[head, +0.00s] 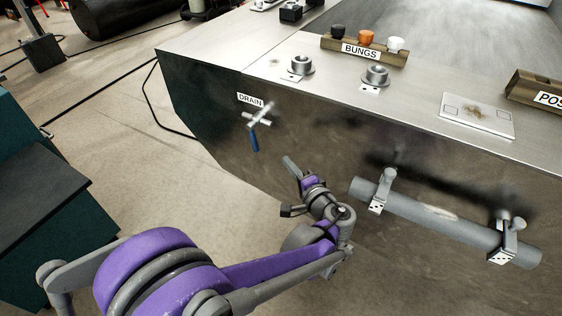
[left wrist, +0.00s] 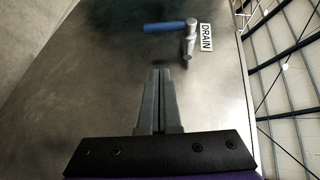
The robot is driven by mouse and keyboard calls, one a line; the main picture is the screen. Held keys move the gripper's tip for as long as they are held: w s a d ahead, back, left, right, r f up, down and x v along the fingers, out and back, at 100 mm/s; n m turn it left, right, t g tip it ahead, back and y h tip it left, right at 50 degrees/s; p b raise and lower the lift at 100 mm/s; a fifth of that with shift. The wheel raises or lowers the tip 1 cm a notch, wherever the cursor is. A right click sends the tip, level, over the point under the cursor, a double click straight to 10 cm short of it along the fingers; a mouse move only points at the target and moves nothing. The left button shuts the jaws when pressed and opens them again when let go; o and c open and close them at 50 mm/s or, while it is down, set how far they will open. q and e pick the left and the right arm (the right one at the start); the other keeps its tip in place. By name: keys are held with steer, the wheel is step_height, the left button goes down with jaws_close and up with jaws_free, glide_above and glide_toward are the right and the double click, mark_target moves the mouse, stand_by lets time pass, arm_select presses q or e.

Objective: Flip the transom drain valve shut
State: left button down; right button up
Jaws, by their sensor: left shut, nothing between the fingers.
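The drain valve (head: 258,117) is on the dark metal transom face, under a white DRAIN label (head: 250,99). It has a silver body and a blue-sleeved lever (head: 254,140) that hangs down, roughly across the pipe. In the left wrist view the picture is turned sideways, and the blue lever (left wrist: 165,27) points left from the silver body (left wrist: 191,38). My left gripper (head: 289,163) is shut and empty, below and right of the lever in the head view. Its closed fingers (left wrist: 160,72) point toward the valve with a visible gap. My right gripper is not in view.
A grey horizontal tube (head: 440,222) on clamp brackets juts from the transom to the right of my gripper. The bungs rack (head: 365,54) and round fittings stand on the top deck. A dark teal cabinet (head: 45,200) is at left. The floor between is open.

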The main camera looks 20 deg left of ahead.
mark_target(256, 146)
arm_select(q)
steer(key=w+a+f+b, duration=0.1)
steer(key=w+a, duration=0.3)
steer(key=a, duration=0.6)
steer(key=shift+w+f, duration=0.2)
steer(key=shift+f, duration=0.25)
steer(key=shift+a+f+m+y+b, duration=0.3)
steer(key=shift+a+f+y+b, duration=0.15)
steer(key=shift+a+b, duration=0.2)
steer(key=shift+a, duration=0.3)
